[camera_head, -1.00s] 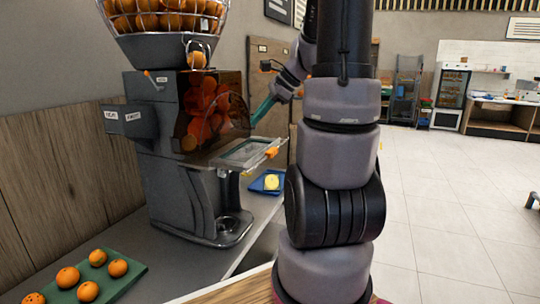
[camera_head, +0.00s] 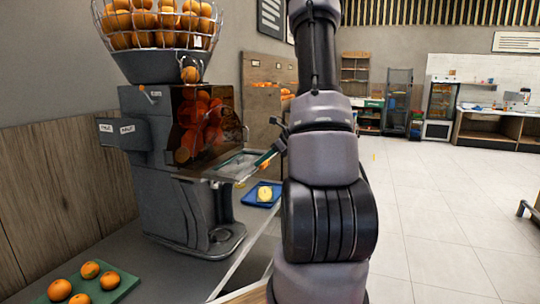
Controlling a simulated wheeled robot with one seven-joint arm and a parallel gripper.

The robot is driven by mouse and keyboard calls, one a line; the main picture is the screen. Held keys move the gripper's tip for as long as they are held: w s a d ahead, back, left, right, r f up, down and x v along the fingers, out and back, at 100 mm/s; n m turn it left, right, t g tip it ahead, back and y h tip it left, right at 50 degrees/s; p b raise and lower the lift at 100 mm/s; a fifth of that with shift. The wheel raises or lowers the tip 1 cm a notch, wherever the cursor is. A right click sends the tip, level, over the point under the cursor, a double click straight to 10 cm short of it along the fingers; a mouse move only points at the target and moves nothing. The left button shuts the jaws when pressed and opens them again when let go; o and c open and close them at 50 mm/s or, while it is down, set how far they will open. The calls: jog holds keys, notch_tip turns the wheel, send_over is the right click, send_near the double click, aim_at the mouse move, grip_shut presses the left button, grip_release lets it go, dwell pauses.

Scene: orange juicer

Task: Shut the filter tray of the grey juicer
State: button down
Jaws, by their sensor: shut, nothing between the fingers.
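The grey juicer (camera_head: 172,200) stands on the counter at the left, with a wire basket of oranges on top and a dark see-through front cover. Its filter tray (camera_head: 228,171) sticks out to the right from below the cover, so it is open. The gripper hides part of the tray's outer end, and my arm's upper links stand in front of the forearm.
A blue tray (camera_head: 250,201) with a yellow cut fruit (camera_head: 264,193) lies on the counter right of the juicer. A green board (camera_head: 122,287) with several oranges lies at the front left. The floor (camera_head: 440,220) at the right is clear.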

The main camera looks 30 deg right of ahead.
aim_at(224, 166)
jog(key=shift+x, duration=0.9)
jog(key=shift+a, duration=0.1)
jog(key=w+a, duration=0.2)
jog(key=w, duration=0.1)
jog(key=w+a, duration=0.3)
jog(key=w, duration=0.1)
jog(key=w+a, duration=0.3)
jog(key=shift+w, duration=0.25)
jog(key=shift+w+a+r, duration=0.15)
jog(key=shift+w+a, duration=0.1)
jog(key=shift+a, duration=0.05)
jog(key=shift+r, duration=0.1)
